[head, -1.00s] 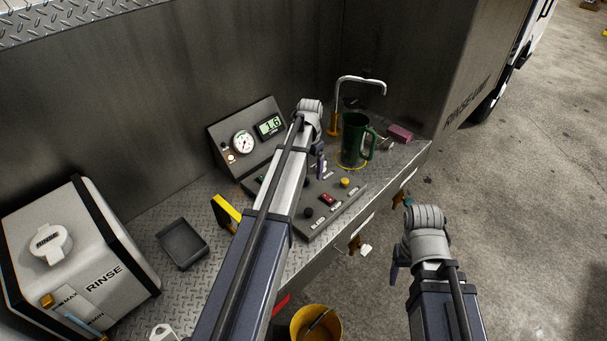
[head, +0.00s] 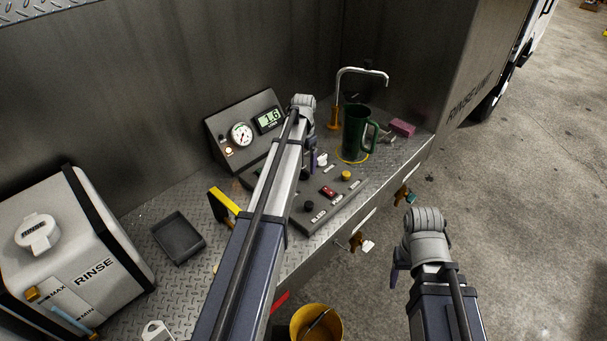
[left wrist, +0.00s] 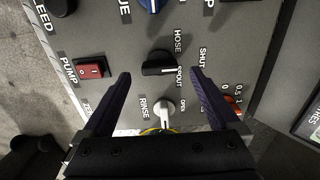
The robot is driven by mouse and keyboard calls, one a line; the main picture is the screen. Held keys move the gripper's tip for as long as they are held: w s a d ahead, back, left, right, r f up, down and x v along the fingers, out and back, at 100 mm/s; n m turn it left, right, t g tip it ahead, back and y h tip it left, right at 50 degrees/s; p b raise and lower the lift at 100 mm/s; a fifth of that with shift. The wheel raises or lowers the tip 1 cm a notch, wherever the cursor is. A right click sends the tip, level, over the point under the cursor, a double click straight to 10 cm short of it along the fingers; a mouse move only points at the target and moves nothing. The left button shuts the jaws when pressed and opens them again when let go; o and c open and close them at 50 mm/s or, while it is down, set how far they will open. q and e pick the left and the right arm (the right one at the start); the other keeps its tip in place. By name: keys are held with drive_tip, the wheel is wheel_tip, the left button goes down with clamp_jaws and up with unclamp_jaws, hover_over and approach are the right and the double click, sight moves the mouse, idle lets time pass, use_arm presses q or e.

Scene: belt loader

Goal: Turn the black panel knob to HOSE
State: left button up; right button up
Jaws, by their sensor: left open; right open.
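The black knob (left wrist: 158,64) is on the grey control panel (left wrist: 215,45), between the HOSE and SPOUT labels in the left wrist view. Its white mark is on the SPOUT side, and the knob covers part of that word. My left gripper (left wrist: 160,76) is open, with a fingertip on either side of the knob and a gap to each. In the head view my left gripper (head: 313,163) is over the panel and its arm hides much of the panel. My right gripper (head: 396,270) is off the bench's front edge, away from the panel; its jaws are mostly hidden.
A white RINSE lever (left wrist: 164,112) and a red PUMP switch (left wrist: 91,70) sit close to the knob. A gauge box (head: 240,130) stands behind the panel, and a green mug (head: 354,130) and spout (head: 362,71) stand to its right. A yellow bucket (head: 317,322) is below.

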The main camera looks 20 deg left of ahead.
sight(304, 169)
use_arm(q)
drive_tip(key=shift+f+b, duration=1.05)
drive_tip(key=shift+f, duration=0.5)
use_arm(e)
wheel_tip(304, 169, down, 3)
use_arm(q)
drive_tip(key=shift+c, duration=0.2)
drive_tip(key=c, duration=1.3)
